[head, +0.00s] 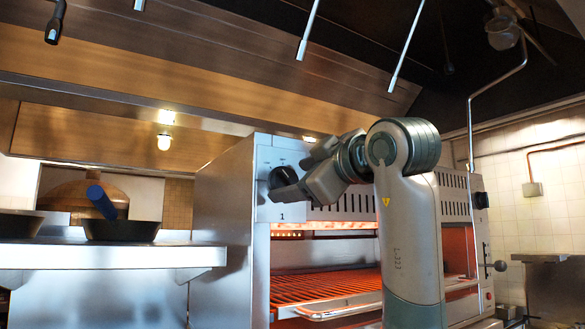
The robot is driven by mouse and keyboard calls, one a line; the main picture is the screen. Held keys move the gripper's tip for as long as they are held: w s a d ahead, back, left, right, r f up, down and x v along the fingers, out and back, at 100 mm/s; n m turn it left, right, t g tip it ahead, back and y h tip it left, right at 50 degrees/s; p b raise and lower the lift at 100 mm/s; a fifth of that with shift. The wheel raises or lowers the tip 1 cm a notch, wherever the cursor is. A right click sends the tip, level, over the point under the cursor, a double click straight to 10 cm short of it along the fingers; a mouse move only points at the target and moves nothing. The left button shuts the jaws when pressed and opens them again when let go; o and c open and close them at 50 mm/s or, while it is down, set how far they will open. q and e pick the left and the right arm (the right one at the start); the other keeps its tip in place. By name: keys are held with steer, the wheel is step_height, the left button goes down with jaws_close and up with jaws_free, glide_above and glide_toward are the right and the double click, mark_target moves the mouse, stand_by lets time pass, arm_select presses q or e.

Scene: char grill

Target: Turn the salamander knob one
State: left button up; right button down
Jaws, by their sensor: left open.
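The salamander (222,215) is a steel grill unit with a glowing orange interior. Its black round knob (279,177) is on the left part of the front panel, above a label "1". My left gripper (291,176) is open at this knob, with one finger near its upper right and the other near its lower edge. The gripper covers part of the knob, and I cannot tell whether the fingers touch it. My left arm hides the middle of the salamander's front. My right gripper is not in view.
A second black knob (481,200) is at the salamander's right end, with a ball-ended lever (499,265) below it. A wire rack (325,288) shows inside. A steel shelf (110,255) at left holds dark pans (122,231). Thin rods hang from the hood above.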

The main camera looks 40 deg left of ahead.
arm_select(q)
steer(key=shift+w+a, duration=0.2)
steer(key=shift+a, duration=0.5)
steer(key=shift+d, duration=0.1)
steer(key=c, duration=1.1)
steer(key=shift+o, duration=0.2)
